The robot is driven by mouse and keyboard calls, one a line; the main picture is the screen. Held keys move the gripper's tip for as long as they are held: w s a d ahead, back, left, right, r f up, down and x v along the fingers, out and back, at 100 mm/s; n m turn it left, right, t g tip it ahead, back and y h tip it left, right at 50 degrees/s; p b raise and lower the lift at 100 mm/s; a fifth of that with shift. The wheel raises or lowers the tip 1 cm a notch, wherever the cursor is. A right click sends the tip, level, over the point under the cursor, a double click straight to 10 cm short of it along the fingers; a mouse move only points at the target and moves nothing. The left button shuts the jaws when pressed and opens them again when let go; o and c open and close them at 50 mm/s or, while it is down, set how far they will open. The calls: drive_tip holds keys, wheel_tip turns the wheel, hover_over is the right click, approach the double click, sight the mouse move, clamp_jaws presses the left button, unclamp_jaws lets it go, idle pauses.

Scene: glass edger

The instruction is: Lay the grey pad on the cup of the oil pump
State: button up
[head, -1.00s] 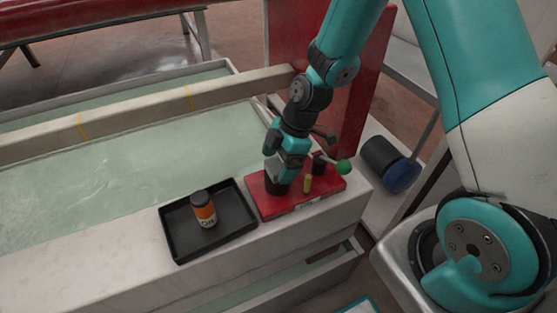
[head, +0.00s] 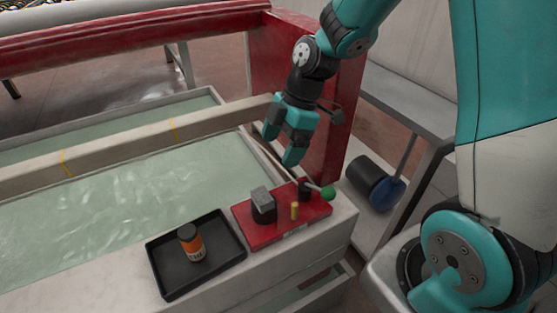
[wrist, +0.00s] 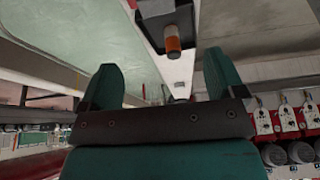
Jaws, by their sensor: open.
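The grey pad (head: 262,195) is a small block lying on top of the black cup (head: 264,214) of the oil pump (head: 287,229) in the head view. It looks slightly tilted, and its exact seating is hard to judge. The pump has a red base with a yellow peg and a green-knobbed lever. My gripper (head: 281,147) is above and behind the pad, apart from it, with its jaws open and empty. In the wrist view the two teal fingers (wrist: 163,78) stand wide apart with nothing between them; the pad is not clearly visible there.
A black tray (head: 231,227) with an orange oil bottle (head: 191,246) stands left of the pump on the pale ledge. A water-filled trough (head: 110,190) lies behind. A red upright panel (head: 345,122) stands close behind my gripper. The green-knobbed lever (head: 327,193) sticks out right.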

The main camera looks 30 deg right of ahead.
drive_tip(key=s+a+r+m, duration=0.4)
drive_tip(key=s+r+m, duration=0.1)
drive_tip(key=s, duration=0.4)
drive_tip(key=s+a+r+m, duration=0.5)
drive_tip(key=s+r, duration=0.1)
drive_tip(key=s, duration=0.3)
drive_tip(key=shift+s+r+m, duration=0.15)
drive_tip(key=shift+r+m, duration=0.1)
drive_tip(key=shift+m, duration=0.05)
wheel_tip(320, 180, up, 7)
drive_tip(key=p, duration=0.6)
drive_tip(key=shift+f+p, duration=0.15)
drive_tip(key=shift+p, duration=0.15)
